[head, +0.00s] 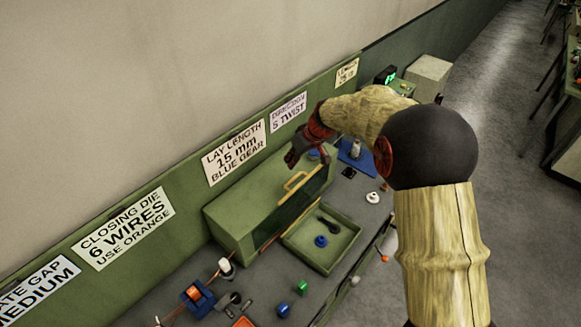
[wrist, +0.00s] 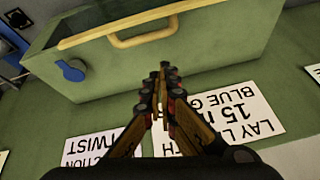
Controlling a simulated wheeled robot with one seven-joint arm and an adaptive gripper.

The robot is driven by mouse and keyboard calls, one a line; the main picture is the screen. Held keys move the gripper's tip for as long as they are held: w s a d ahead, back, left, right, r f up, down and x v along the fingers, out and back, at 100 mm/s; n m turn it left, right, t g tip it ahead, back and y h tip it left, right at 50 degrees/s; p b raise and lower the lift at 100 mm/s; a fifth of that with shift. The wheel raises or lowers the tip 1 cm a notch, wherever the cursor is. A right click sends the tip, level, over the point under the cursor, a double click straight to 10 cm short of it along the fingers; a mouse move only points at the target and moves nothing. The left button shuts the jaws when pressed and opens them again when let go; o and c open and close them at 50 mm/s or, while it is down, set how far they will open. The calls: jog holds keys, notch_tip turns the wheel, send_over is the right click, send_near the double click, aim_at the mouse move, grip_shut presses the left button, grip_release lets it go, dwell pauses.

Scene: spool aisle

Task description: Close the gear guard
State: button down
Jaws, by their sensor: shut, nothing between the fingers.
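The gear guard shows as a dark see-through panel (head: 290,212) on the front of a long green housing against the wall panel. Its yellow handle (head: 300,183) stands at the panel's upper edge, and the handle also shows in the wrist view (wrist: 152,38) beside a wooden rail. I cannot tell clearly how far the guard is open. My gripper (head: 293,158) is above the back of the housing, close to the wall signs. It is shut and empty. In the wrist view its fingertips (wrist: 164,68) point towards the housing, apart from the handle.
A green tray (head: 318,262) with a blue part and a dark tool lies in front of the housing. A blue knob (wrist: 71,69) is on the housing. Several small spools and parts lie on the grey bench. Signs line the wall panel, close to my gripper.

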jog(key=w+a+f, duration=0.1)
jog(key=f, duration=0.1)
jog(key=w+a+f+n+p, duration=0.1)
jog(key=w+f, duration=0.1)
jog(key=w+a+f+n+p, duration=0.1)
jog(key=w+f, duration=0.1)
jog(key=f, duration=0.1)
jog(key=shift+a+t, duration=0.3)
jog(key=shift+s+d, duration=1.1)
jog(key=shift+s+d+f+p, duration=0.2)
jog(key=shift+f+p, duration=0.1)
jog(key=shift+s, duration=0.1)
jog(key=shift+d+b, duration=0.15)
jog(key=shift+b, duration=0.45)
